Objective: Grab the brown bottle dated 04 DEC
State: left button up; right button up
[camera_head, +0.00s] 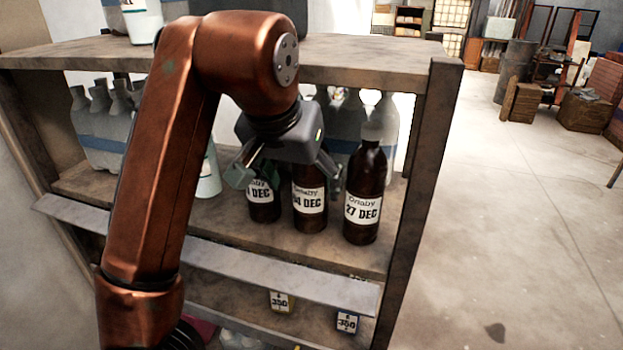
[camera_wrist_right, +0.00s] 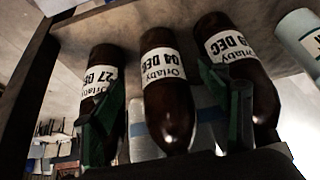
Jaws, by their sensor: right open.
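The brown bottle labelled 04 DEC (camera_head: 309,203) stands upright on the shelf, in the middle of a row of three brown bottles; its upper part is partly hidden by my gripper. In the right wrist view, which is upside down, this bottle (camera_wrist_right: 167,100) shows between my two green-grey fingers. My right gripper (camera_head: 285,168) is open around the level of the bottle tops, its fingers spread to either side of the 04 DEC bottle. I cannot tell whether they touch it. My left gripper is out of view.
The 27 DEC bottle (camera_head: 363,195) stands close on the right. Another brown bottle (camera_head: 263,200), its date partly hidden, stands close on the left. Grey bottles (camera_head: 100,125) stand behind and to the left. The shelf's right post (camera_head: 425,170) is near; open floor lies beyond.

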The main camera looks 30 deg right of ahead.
aim_at(309, 184)
jog(key=shift+w+d+r+p, duration=0.15)
jog(key=shift+w+d+p, duration=0.9)
jog(key=shift+p, duration=1.1)
jog(key=shift+w+d+f+b, duration=0.1)
jog(key=shift+d+f+b, duration=0.1)
jog(key=shift+f, duration=0.4)
jog(key=shift+w+d+f+b, duration=0.1)
jog(key=shift+d+f+b, duration=0.05)
jog(key=shift+f, duration=0.45)
jog(key=shift+w+d+f, duration=0.15)
jog(key=shift+w+f, duration=0.05)
jog(key=shift+f, duration=0.1)
jog(key=shift+s, duration=0.1)
jog(key=shift+c, duration=0.4)
jog(key=c, duration=1.7)
